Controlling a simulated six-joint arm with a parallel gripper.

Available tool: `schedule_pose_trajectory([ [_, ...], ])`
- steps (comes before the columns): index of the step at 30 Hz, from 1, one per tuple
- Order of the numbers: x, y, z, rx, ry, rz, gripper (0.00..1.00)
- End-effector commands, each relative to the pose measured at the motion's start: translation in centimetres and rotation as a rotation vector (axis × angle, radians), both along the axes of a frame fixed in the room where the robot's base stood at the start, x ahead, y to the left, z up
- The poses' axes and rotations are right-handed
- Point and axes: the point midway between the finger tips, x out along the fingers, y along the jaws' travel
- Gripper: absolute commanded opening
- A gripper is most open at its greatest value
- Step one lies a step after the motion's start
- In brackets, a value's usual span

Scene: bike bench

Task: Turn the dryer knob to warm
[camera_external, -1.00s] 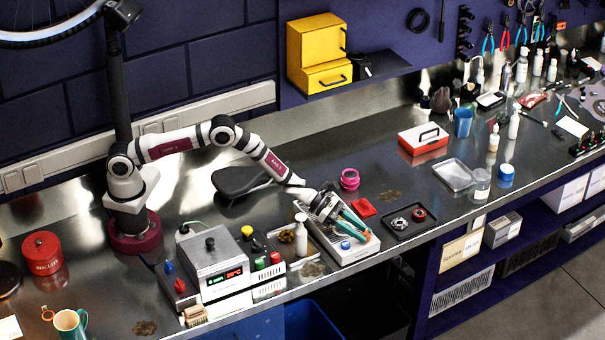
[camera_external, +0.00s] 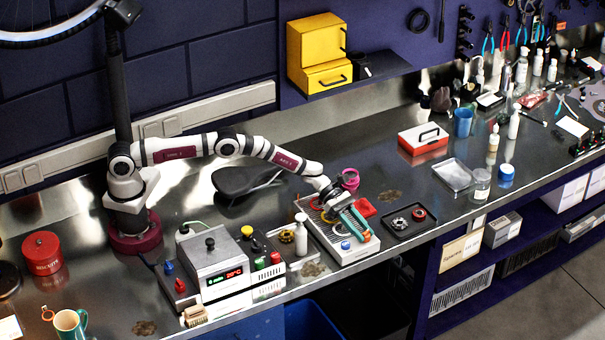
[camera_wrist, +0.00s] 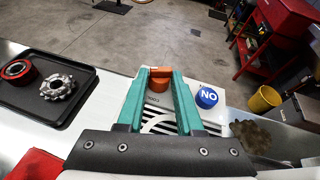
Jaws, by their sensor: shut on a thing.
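The dryer is a white box with dark vent slots (camera_external: 325,240) on the bench, right of centre in the external view. Its orange knob (camera_wrist: 160,78) shows in the wrist view, between the tips of my teal fingers. My gripper (camera_wrist: 160,74) is shut on the knob, with a finger on each side. A white arc mark and a small label reading "COOL" (camera_wrist: 153,99) are on the panel near the knob. No "warm" label is readable.
A blue button marked "NO" (camera_wrist: 206,97) sits on the panel beside the knob. A black tray (camera_external: 408,222) with a cog and a red ring lies to the right. A white bottle (camera_external: 301,234) stands left of the dryer. A red cloth (camera_external: 364,208) lies behind it.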

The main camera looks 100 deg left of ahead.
Motion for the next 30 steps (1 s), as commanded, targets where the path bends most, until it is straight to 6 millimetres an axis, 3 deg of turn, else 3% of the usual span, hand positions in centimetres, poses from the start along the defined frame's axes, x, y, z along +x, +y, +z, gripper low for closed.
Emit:
schedule_pose_trajectory([
  [3, 0.0, 0.2, 0.1, 0.0, -0.002, 0.004, 0.0],
  [4, 0.0, 0.2, 0.1, 0.0, -0.002, 0.004, 0.41],
  [8, 0.0, 0.2, 0.1, 0.0, -0.001, 0.003, 0.64],
  [20, -0.8, 0.7, 0.5, 0.001, 0.0, 0.002, 0.64],
  [23, -2.4, 1.8, 1.4, -0.001, 0.0, 0.006, 0.64],
  [30, -8.5, 5.7, 4.3, 0.0, -0.002, 0.006, 0.64],
])
